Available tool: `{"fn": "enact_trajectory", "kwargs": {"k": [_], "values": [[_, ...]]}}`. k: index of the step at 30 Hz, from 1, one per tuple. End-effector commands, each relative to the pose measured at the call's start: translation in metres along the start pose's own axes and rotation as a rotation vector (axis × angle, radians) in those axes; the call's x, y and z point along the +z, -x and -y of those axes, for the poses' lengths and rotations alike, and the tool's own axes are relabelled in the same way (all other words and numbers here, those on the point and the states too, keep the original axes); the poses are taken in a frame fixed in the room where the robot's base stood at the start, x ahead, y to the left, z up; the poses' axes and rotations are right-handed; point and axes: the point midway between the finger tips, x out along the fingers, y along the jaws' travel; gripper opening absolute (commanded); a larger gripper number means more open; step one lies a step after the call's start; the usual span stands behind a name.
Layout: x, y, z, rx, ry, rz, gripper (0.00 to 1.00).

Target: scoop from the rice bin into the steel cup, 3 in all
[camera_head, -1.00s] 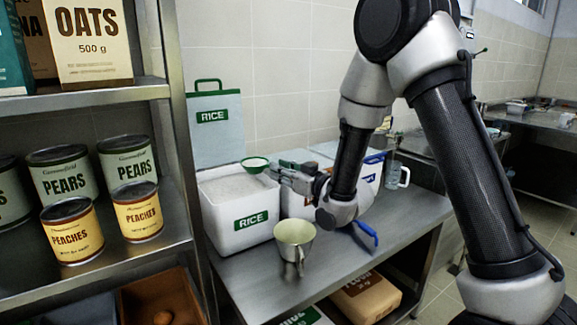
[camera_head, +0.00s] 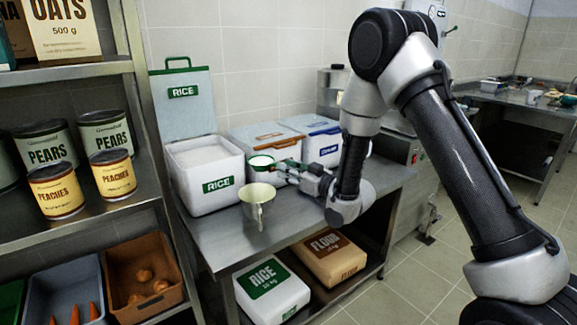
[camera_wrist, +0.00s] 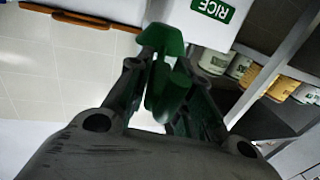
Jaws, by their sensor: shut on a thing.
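The open white rice bin (camera_head: 197,200) stands at the left of the steel counter, full of white rice (camera_head: 201,157). My gripper (camera_head: 288,171) is shut on the green scoop (camera_head: 262,161), which holds white rice and is roughly level. The scoop is clear of the bin, above and a little behind the cup's mouth. In the wrist view the scoop's green handle (camera_wrist: 163,85) is between my fingers.
The bin's upright lid (camera_head: 184,108) is behind it. A shelf with cans (camera_head: 110,174) is close on the left. The counter's front right (camera_head: 300,215) is clear.

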Motion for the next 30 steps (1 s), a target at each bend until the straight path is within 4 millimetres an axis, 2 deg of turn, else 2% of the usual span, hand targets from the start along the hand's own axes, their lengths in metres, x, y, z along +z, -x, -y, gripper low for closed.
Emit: {"fn": "enact_trajectory", "kwargs": {"k": [13,21,30], "values": [[0.032,0.0,0.0,0.0,0.0,-0.001,0.0],[0.012,0.0,0.009,0.0,0.511,-0.005,0.0],[0.014,0.0,0.029,-0.001,1.047,-0.007,0.0]]}}
